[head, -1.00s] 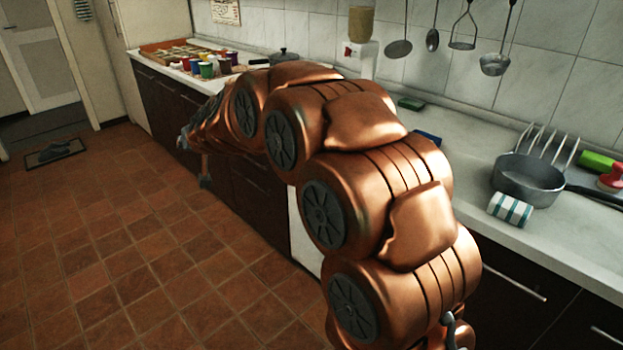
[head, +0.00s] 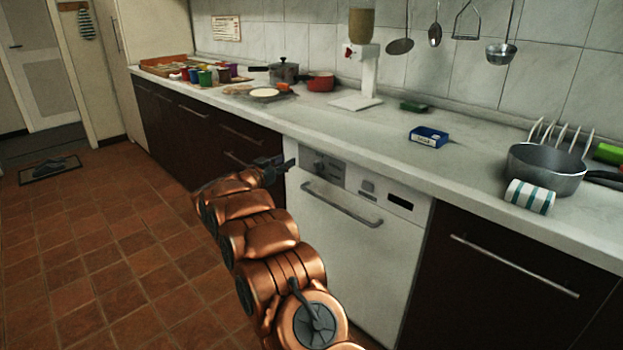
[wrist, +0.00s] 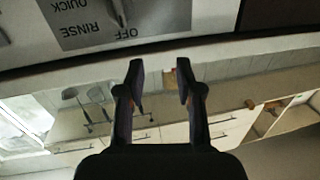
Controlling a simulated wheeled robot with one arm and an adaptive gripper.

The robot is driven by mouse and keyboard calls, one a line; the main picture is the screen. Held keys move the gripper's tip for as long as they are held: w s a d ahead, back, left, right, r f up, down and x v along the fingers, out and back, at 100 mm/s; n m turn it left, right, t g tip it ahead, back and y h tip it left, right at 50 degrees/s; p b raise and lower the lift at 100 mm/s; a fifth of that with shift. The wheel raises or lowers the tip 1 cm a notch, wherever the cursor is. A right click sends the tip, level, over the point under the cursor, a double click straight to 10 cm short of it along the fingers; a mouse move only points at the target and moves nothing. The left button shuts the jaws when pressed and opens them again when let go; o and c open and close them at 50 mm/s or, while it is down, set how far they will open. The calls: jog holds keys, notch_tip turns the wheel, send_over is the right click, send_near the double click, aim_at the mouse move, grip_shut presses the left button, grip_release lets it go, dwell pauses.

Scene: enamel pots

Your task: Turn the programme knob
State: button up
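The white dishwasher (head: 350,245) is under the worktop, with a grey control panel at its top. The programme knob (head: 319,166) is on the left part of this panel. In the wrist view the panel (wrist: 85,30) shows at the top, upside down, with the words OFF, RINSE and QUICK. A dark part (wrist: 120,10), seemingly the knob's edge, is cut off by the top of that picture. My gripper (head: 284,164) is just left of the panel. In the wrist view my gripper (wrist: 161,75) has its two fingers apart with nothing between them.
The dishwasher's bar handle (head: 340,203) runs below the panel. The worktop edge (head: 400,170) overhangs above it.

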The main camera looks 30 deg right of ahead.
aim_at(317, 167)
jog(key=shift+s+d+f+m+g+h+b, duration=0.25)
jog(key=shift+d+f+g, duration=0.35)
jog(key=shift+d, duration=0.95)
jog(key=shift+s+d+f+m+g+h+b, duration=0.2)
jog(key=shift+d+f+g+b, duration=0.4)
jog(key=shift+d, duration=1)
jog(key=shift+s+d+f+m+g+h+b, duration=0.15)
jog(key=shift+d+f+m+g, duration=0.15)
jog(key=shift+d+f, duration=0.9)
jog(key=shift+d+r, duration=0.35)
grip_shut()
